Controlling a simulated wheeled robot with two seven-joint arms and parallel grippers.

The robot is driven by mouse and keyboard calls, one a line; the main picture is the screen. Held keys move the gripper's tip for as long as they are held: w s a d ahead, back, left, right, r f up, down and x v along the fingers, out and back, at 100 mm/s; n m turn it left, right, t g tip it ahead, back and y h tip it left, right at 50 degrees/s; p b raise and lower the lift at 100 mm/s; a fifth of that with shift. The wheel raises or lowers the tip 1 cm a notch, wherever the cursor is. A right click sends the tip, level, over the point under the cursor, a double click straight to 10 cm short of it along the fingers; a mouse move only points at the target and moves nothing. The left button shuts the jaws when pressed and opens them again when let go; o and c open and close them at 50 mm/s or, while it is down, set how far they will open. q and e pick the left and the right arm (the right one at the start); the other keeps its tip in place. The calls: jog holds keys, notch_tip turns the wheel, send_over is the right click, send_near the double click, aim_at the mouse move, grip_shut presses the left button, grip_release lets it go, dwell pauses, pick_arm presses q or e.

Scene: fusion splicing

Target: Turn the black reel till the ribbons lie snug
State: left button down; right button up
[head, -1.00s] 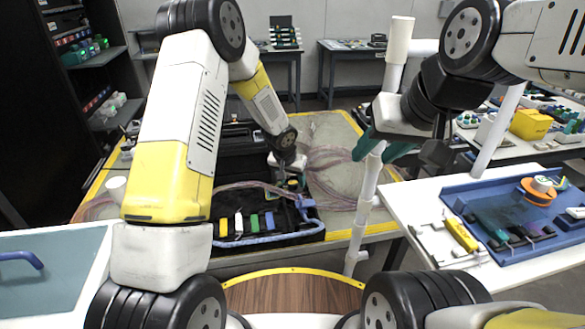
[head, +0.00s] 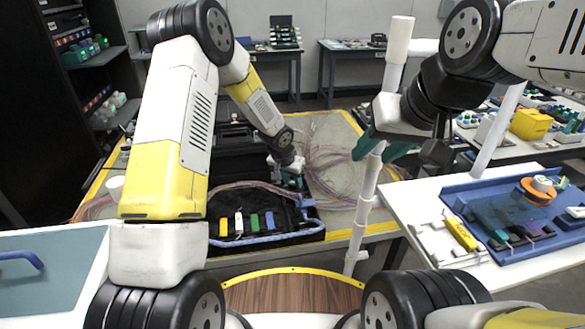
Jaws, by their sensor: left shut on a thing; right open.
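My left gripper (head: 293,184) reaches down into the right part of the open black case (head: 262,242), its teal fingers small and partly hidden by the wrist. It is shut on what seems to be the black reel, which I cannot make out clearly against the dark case. Pinkish ribbons (head: 240,187) arc over the case to the reel area. More ribbons (head: 330,168) lie in loose loops on the table to the right. My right gripper (head: 385,150) is open and empty, raised beside a white post, away from the case.
Yellow, white, green and blue pieces (head: 254,223) stand in a row in the case. A white post (head: 368,190) rises at the table's right. A blue tray (head: 520,225) with an orange reel (head: 537,190) sits on the right-hand table.

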pick_arm(q)
jog(key=shift+m+h, duration=0.4)
jog(key=shift+m, duration=0.8)
jog(key=c, duration=1)
grip_release()
jog(key=shift+g, duration=0.3)
jog(key=shift+a, duration=0.1)
jog(key=v, duration=0.7)
jog(key=shift+s+r, duration=0.15)
jog(key=shift+r, duration=0.2)
